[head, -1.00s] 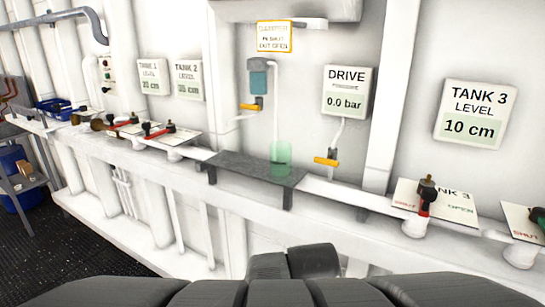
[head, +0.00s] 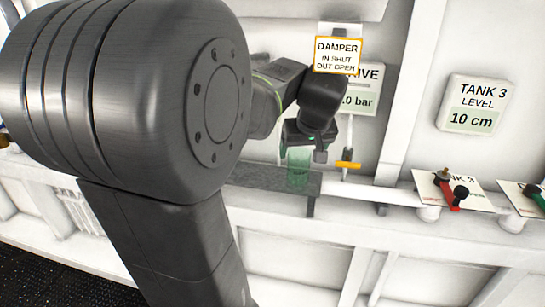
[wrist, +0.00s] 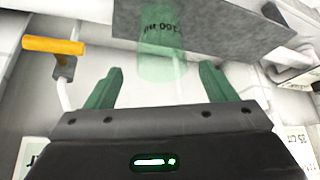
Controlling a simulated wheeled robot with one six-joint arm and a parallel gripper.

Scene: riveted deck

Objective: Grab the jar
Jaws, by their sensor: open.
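The jar (head: 298,172) is a translucent green cylinder standing on a dark grey shelf (head: 252,177) against the white wall. In the wrist view the jar (wrist: 160,62) appears upside down with dark lettering on its side. My gripper (head: 303,154) is at the jar's upper part in the head view and hides some of it. In the wrist view my gripper (wrist: 161,80) is open, with its two green fingers wide apart. The jar lies in line with the gap, beyond the fingertips, and nothing is between the fingers.
A yellow-handled valve (head: 348,165) is on a pipe just right of the jar; it also shows in the wrist view (wrist: 53,46). The Tank 3 valve (head: 450,190) with a red lever is further right. My arm hides the left side.

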